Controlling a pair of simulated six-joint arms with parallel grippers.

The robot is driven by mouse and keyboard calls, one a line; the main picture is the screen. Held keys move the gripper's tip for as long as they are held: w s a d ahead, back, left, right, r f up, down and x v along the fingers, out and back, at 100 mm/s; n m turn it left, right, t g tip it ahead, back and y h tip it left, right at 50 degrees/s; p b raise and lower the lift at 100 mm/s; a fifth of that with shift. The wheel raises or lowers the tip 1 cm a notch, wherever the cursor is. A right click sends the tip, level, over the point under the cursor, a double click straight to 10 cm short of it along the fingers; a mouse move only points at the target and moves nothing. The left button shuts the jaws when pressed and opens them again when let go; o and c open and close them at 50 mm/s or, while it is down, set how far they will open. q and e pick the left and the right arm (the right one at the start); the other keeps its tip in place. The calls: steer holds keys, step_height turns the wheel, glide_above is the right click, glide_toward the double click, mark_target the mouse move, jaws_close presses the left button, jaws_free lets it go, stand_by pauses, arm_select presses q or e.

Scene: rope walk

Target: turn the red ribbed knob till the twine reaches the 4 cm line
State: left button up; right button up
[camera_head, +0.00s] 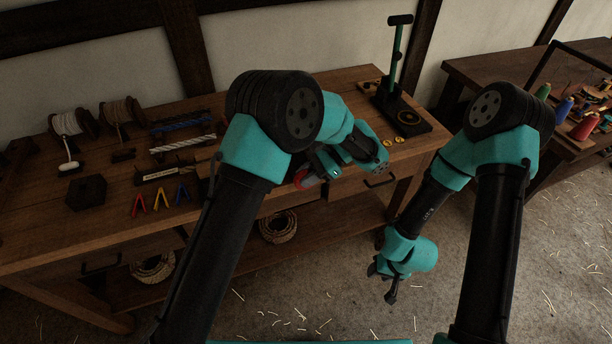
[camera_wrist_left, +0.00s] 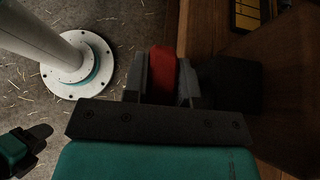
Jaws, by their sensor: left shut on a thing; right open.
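The red ribbed knob (camera_head: 306,179) sits at the front of the workbench, partly hidden by my left gripper (camera_head: 316,172). In the left wrist view the red knob (camera_wrist_left: 162,72) is between the two fingers of my left gripper (camera_wrist_left: 162,88), which is shut on it. My right gripper (camera_head: 384,284) hangs open and empty over the floor, in front of the bench. The twine and the 4 cm line cannot be made out; my left arm covers part of the bench there.
The bench (camera_head: 40,235) holds two spools (camera_head: 118,112), a dark block (camera_head: 87,191), coloured clips (camera_head: 160,200) and a teal-handled press (camera_head: 398,75). Coiled rope (camera_head: 278,227) lies on the lower shelf. A second table (camera_head: 490,70) with coloured spools stands at right. The floor between is open.

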arm_select(q)
steer(key=o, duration=0.9)
